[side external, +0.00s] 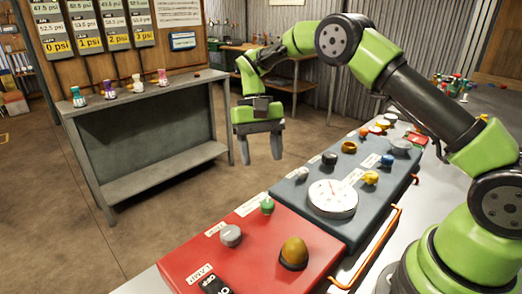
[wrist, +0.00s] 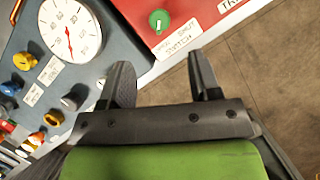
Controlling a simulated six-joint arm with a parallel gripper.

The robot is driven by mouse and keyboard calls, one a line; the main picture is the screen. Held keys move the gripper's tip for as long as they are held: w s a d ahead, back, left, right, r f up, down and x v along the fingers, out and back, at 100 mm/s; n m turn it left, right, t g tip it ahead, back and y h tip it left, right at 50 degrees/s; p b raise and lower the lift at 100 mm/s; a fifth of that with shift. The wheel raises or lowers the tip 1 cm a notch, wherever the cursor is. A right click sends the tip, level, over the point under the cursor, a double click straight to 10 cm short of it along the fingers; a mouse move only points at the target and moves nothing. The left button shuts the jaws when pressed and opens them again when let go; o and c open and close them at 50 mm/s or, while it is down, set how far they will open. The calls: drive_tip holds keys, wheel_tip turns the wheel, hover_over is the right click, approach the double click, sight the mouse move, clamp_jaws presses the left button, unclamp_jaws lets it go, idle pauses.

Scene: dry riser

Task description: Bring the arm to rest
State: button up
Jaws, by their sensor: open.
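My gripper (side external: 260,148) hangs from my green and black arm with its fingers pointing down. It is open and empty, over the gap between the grey workbench and the control panels. In the wrist view the two dark fingers (wrist: 163,85) stand apart with nothing between them. The grey panel (side external: 322,228) with a round white gauge (side external: 333,197) lies to the right of the fingers in the side view. The gauge also shows in the wrist view (wrist: 70,30). The fingers touch nothing that I can see.
A red panel (side external: 215,262) carries a grey knob (side external: 231,235), a green switch (side external: 267,205) and an amber lamp (side external: 294,252). An orange rail (side external: 372,252) runs along the panels' near side. A workbench (side external: 145,98) bears several small coloured valves. Open floor (side external: 300,135) lies below my gripper.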

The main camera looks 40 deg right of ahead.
drive_tip(key=shift+r, duration=0.15)
drive_tip(key=s+r+n+t, duration=0.1)
drive_tip(key=s+r+t, duration=0.55)
drive_tip(key=r, duration=0.75)
drive_tip(key=s+a+r+t, duration=0.1)
drive_tip(key=s+t, duration=0.3)
drive_tip(key=s, duration=1.1)
drive_tip(key=shift+s+a+r+n+t, duration=0.25)
drive_tip(key=shift+s+a+n+t, duration=0.05)
drive_tip(key=shift+t, duration=0.05)
